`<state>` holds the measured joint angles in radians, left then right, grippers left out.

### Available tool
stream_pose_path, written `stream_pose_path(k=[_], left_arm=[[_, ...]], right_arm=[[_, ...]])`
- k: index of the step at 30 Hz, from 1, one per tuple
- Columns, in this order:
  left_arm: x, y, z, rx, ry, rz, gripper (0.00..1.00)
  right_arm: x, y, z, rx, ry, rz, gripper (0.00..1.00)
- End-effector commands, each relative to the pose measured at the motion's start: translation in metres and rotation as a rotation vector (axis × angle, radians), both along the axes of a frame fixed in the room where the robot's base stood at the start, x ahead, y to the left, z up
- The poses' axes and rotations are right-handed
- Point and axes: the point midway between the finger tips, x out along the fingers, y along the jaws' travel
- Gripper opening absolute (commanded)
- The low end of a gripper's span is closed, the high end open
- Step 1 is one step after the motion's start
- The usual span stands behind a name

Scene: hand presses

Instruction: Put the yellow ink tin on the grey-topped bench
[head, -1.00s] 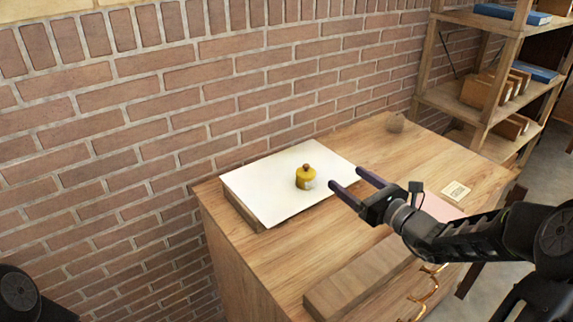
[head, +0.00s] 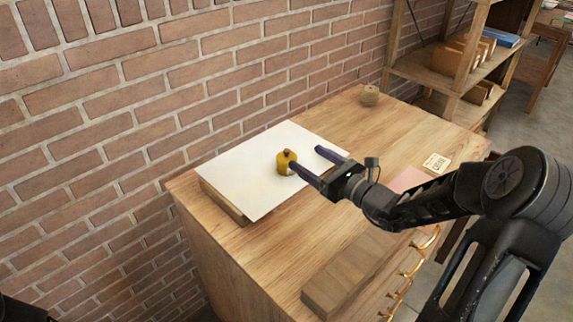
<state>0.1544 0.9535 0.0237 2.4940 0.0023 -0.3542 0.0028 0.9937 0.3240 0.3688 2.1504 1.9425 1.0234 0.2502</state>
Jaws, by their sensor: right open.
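The yellow ink tin (head: 283,167) with a brown knob on its lid stands upright on a white sheet or board (head: 245,180) on top of the wooden cabinet. My right gripper (head: 305,158) is open, its dark fingers pointing left at the tin. The nearer fingertip overlaps the tin's right edge in the picture; I cannot tell whether it touches. The farther fingertip is to the right of the tin, over the board's right edge. My left gripper is not in view. I cannot make out a grey-topped bench.
A wooden block (head: 350,275) lies on the cabinet top (head: 265,262) near its front. A small stamped block (head: 436,163), a pink sheet (head: 408,180) and a round twine-coloured thing (head: 370,95) are on it too. A brick wall stands behind; shelves (head: 462,60) are at the back right.

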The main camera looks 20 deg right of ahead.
Motion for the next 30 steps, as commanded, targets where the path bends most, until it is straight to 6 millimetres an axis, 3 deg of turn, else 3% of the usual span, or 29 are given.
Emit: stream_pose_path(k=[7, 11, 23, 30], left_arm=[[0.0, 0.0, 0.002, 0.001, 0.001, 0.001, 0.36], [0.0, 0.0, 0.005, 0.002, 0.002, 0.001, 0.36], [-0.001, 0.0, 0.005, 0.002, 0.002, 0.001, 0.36], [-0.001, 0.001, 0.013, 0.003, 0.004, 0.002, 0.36]], right_arm=[[0.0, 0.0, -0.048, 0.005, 0.002, -0.001, 0.75], [0.01, 0.003, -0.047, -0.002, -0.001, 0.0, 0.75], [0.016, 0.005, -0.046, -0.001, -0.001, 0.0, 0.75], [0.048, 0.017, -0.045, 0.001, -0.001, 0.001, 0.75]])
